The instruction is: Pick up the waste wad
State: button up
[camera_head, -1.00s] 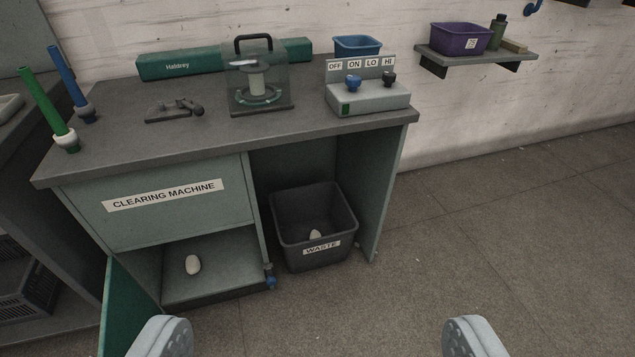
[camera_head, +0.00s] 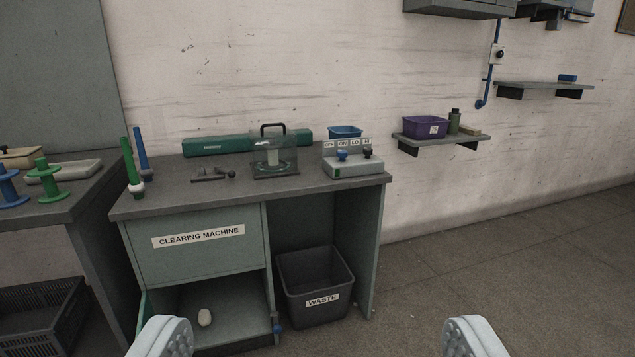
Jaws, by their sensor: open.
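A dark waste bin (camera_head: 316,283) labelled WASTE stands under the bench to the right of that compartment. Its front wall hides its bottom, and no wad shows in it now. My gripper (camera_head: 317,340) shows at the bottom edge with its two fingers wide apart and nothing between them. It is open and well short of the bench.
The compartment's green door (camera_head: 143,315) stands open at its left. On the bench top are a clear-covered device (camera_head: 273,155), a switch box (camera_head: 352,168) and green and blue spindles (camera_head: 131,168). A table with spools (camera_head: 50,185) stands left. The floor at right (camera_head: 480,260) is clear.

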aim_at(204, 316)
jog(key=u, duration=0.75)
jog(key=i+j, duration=0.25)
jog(key=i, duration=0.2)
jog(key=i+j+z, duration=0.15)
jog(key=i, duration=0.3)
jog(key=j, duration=0.1)
